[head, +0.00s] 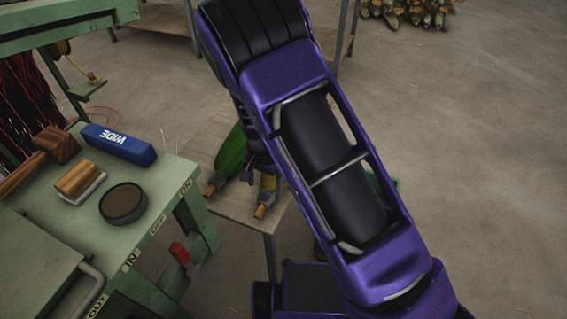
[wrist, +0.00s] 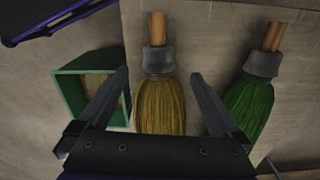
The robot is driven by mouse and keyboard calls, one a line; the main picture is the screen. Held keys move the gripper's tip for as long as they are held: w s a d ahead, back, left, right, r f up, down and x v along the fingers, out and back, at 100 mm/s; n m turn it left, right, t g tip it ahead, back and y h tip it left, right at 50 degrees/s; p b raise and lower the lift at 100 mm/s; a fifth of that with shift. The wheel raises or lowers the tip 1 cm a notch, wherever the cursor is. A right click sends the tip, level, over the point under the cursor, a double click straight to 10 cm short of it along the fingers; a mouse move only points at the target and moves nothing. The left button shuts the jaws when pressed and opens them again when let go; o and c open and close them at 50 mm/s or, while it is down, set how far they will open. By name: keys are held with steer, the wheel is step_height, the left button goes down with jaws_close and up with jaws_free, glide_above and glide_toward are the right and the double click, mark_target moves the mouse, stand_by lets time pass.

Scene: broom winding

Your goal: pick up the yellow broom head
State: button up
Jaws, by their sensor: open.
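The yellow broom head (wrist: 160,105) lies on a wooden table, with a grey collar and a short wooden stub pointing away in the wrist view. My gripper (wrist: 160,73) is open and empty, its two fingers apart on either side of the broom head in the picture. I cannot tell how high the fingers are above it. The lower bristles are hidden behind my gripper's body. In the head view only a bit of the yellow broom head (head: 267,183) shows, as my arm covers the rest. A green broom head (wrist: 251,107) lies to its right in the wrist view.
A green box (wrist: 62,88) stands left of the table in the wrist view. The green workbench (head: 165,195) holds a blue block (head: 118,145), a wooden brush (head: 77,181) and a round dark tin (head: 123,203). Open floor lies to the right.

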mark_target(266, 192)
step_height(266, 192, down, 5)
steer(key=shift+w+d+r+b, duration=0.1)
steer(key=shift+r+b, duration=0.05)
steer(key=shift+b, duration=0.3)
steer(key=shift+r, duration=0.1)
jaws_close()
